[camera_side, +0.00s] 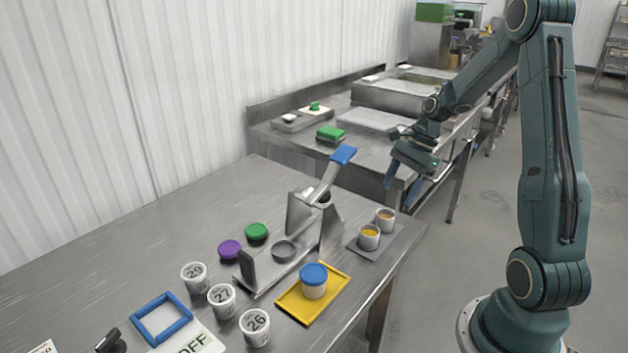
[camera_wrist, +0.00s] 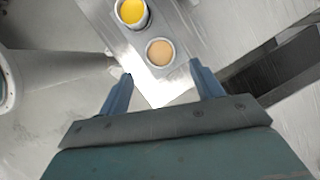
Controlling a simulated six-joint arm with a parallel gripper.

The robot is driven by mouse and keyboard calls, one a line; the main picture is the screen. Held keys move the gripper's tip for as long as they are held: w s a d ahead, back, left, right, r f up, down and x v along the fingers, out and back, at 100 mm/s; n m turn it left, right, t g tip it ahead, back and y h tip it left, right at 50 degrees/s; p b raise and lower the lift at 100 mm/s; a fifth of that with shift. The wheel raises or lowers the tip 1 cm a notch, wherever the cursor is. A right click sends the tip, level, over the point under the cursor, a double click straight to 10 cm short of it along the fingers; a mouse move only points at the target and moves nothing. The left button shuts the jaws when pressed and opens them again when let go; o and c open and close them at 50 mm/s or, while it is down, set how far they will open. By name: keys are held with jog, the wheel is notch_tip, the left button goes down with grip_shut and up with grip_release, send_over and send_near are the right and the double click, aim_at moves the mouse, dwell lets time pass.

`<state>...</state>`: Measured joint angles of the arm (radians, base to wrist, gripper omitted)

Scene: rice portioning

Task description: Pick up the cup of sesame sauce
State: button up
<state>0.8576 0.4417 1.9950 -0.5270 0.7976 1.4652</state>
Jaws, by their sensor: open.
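The cup of sesame sauce (camera_side: 384,217) is a small cup with tan filling. It stands upright on a grey mat (camera_side: 396,243) near the table's right edge. In the wrist view the cup (camera_wrist: 160,52) shows from above, a little beyond the gap between my fingertips. My gripper (camera_side: 401,190) is open and empty, with its blue fingers pointing down. It hangs above the sauce cup, clear of it. In the wrist view my gripper (camera_wrist: 161,73) has its fingers spread to either side, not touching the cup.
A cup with yellow filling (camera_side: 369,238) stands close beside the sesame cup. A metal stand with a blue-ended handle (camera_side: 343,155) is to their left. A blue-lidded tub (camera_side: 313,281) sits on a yellow tray (camera_side: 291,307). Several numbered tubs stand at front left.

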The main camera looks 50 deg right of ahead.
aim_at(387, 211)
jog(key=shift+x, duration=1.4)
jog(key=shift+x, duration=2.55)
jog(key=shift+d, duration=0.1)
jog(key=c, duration=1.1)
jog(key=shift+r, duration=0.3)
jog(key=shift+r, duration=9.5)
jog(key=shift+r, duration=0.15)
